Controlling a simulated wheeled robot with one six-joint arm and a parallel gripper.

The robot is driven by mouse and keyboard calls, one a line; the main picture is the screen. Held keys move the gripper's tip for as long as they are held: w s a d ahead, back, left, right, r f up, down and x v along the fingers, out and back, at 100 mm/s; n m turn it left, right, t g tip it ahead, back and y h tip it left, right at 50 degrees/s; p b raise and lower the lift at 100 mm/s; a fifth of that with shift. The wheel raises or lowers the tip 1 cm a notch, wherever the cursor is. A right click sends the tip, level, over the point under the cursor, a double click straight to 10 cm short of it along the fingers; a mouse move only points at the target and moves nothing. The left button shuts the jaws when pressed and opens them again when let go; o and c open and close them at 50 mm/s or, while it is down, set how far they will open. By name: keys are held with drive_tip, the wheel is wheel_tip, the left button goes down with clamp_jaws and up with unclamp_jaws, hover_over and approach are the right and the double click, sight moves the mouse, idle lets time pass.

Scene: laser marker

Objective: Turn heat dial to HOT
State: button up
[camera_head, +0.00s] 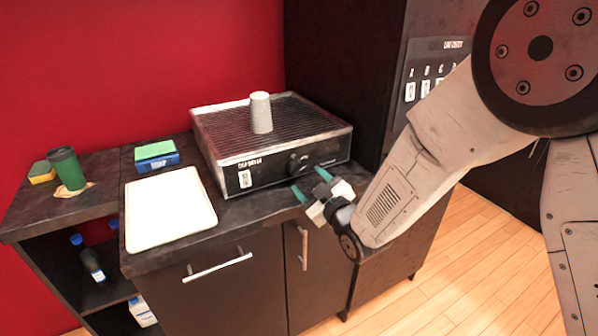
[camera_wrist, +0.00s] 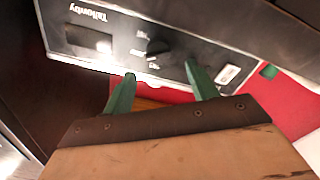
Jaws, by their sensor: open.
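The heat dial (camera_head: 297,163) is a black knob on the dark front panel of the silver grill-topped machine (camera_head: 235,165). In the wrist view the dial (camera_wrist: 157,47) sits just beyond and between the fingertips; its small markings are too blurred to read. My gripper (camera_head: 309,181) is open in front of the panel, just below the dial in the head view. Its two green fingers also show in the wrist view (camera_wrist: 160,72), spread apart with nothing between them. A gap seems to remain between the fingers and the dial.
A white switch (camera_head: 245,178) is left of the dial. A pale cup (camera_head: 261,113) stands on the grill. A dark cabinet stands at right.

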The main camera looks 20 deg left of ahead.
sight(298, 171)
drive_tip(key=x, duration=0.6)
drive_tip(key=c, duration=1)
